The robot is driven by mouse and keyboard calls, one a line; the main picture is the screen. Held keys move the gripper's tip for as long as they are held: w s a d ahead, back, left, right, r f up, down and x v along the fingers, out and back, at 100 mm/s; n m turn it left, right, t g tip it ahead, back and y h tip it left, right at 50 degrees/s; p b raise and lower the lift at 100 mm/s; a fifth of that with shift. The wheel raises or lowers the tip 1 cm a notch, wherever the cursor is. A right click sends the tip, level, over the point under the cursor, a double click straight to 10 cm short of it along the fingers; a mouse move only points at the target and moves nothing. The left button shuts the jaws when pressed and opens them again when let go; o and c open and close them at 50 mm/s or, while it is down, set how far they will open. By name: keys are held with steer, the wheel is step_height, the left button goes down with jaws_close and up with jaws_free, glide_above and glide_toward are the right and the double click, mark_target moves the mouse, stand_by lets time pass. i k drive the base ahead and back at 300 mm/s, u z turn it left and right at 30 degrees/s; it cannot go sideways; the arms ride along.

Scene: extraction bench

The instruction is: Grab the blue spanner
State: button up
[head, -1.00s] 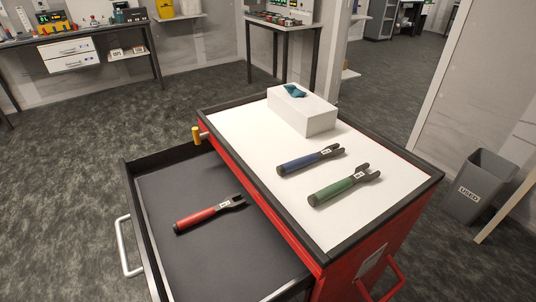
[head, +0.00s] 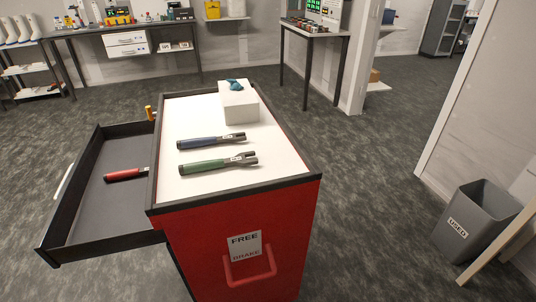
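The blue spanner (head: 210,141) lies flat on the white top of a red tool cart (head: 240,235). Its handle end points left and its open jaw points right. A green spanner (head: 217,163) lies just in front of it, roughly parallel and apart from it. A red-handled spanner (head: 125,174) lies in the cart's open drawer (head: 100,217), its right end hidden by the cart's edge. My gripper is not in the head view.
A white box (head: 239,104) with a teal cloth or glove (head: 235,85) on it stands at the cart top's back. The drawer sticks out left. A grey bin (head: 474,222) marked USED stands right. Benches line the back wall. Floor right of the cart is clear.

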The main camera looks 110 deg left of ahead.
mark_target(232, 137)
steer(key=i, duration=1.7)
steer(key=u, duration=4.3)
steer(key=i, duration=1.65)
steer(key=z, duration=0.05)
